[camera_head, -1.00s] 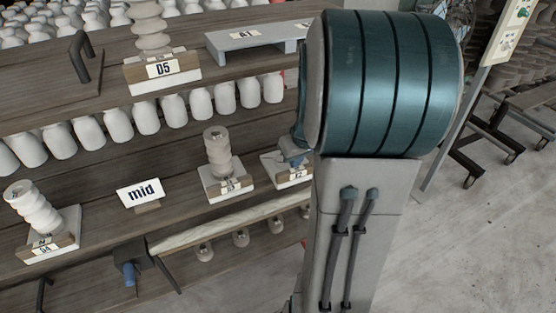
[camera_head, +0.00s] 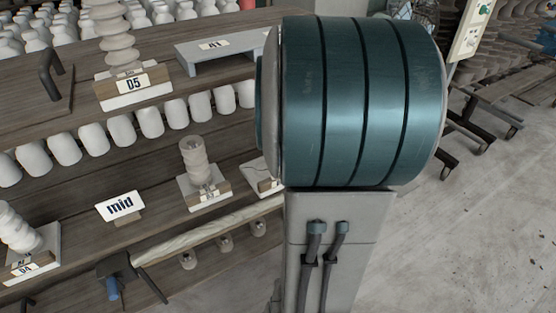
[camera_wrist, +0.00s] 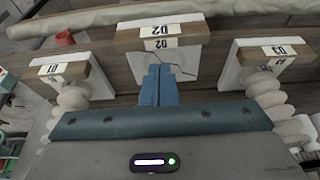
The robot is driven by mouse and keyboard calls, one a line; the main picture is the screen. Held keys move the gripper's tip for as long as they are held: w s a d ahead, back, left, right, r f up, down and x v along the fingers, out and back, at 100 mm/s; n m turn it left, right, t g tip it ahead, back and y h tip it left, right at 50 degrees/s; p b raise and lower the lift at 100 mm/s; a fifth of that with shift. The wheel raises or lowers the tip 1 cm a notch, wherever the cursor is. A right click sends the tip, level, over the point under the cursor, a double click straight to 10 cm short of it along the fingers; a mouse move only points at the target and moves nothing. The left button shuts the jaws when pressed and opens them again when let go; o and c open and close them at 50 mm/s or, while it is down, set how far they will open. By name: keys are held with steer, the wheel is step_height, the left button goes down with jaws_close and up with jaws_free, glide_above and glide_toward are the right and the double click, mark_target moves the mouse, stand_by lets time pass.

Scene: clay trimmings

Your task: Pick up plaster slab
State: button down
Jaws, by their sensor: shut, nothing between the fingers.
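A white plaster slab (camera_wrist: 187,62) with a dark crack lies behind a wooden block labelled D2 (camera_wrist: 160,36), in the middle of the wrist view. The slab also shows in the head view (camera_head: 259,174), partly hidden by my arm. My gripper (camera_wrist: 159,70) is shut and empty, its blue fingers side by side. The fingertips overlap the slab in the wrist view; I cannot tell whether they touch it. My gripper is hidden behind my arm in the head view.
White stands with stacked ribbed pieces flank the slab, including the D3 stand (camera_head: 205,193). A "mid" sign (camera_head: 120,206) stands on the same shelf. White jars (camera_head: 150,121) line the shelf behind, with a grey A1 riser (camera_head: 222,52) above. A pale roll (camera_head: 210,231) lies along the front.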

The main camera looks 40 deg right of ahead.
steer(key=p+v, duration=0.2)
steer(key=v, duration=0.3)
steer(key=shift+r, duration=0.1)
steer(key=c, duration=1.8)
jaws_free()
steer(key=shift+s+r, duration=0.1)
steer(key=o, duration=0.5)
steer(key=shift+a, duration=0.15)
steer(key=m+g+h+b, duration=0.15)
steer(key=m+g, duration=0.25)
steer(key=m, duration=0.6)
glide_toward(256, 180)
steer(key=s+a+f, duration=0.2)
steer(key=s+a, duration=0.1)
steer(key=s, duration=0.2)
steer(key=w+a+f+m+h+b, duration=0.1)
steer(key=a+f+m+h+b, duration=0.2)
steer(key=m, duration=0.4)
steer(key=shift+m+y, duration=0.25)
steer(key=shift+m, duration=0.15)
steer(key=d+p, duration=0.1)
steer(key=d, duration=0.2)
steer(key=d+p, duration=0.2)
steer(key=d, duration=0.2)
steer(key=s+d+p, duration=0.1)
steer(key=d, duration=0.3)
steer(key=shift+f, duration=0.1)
steer(key=shift+w+f, duration=0.1)
steer(key=shift+f, duration=0.35)
steer(key=shift+d, duration=0.1)
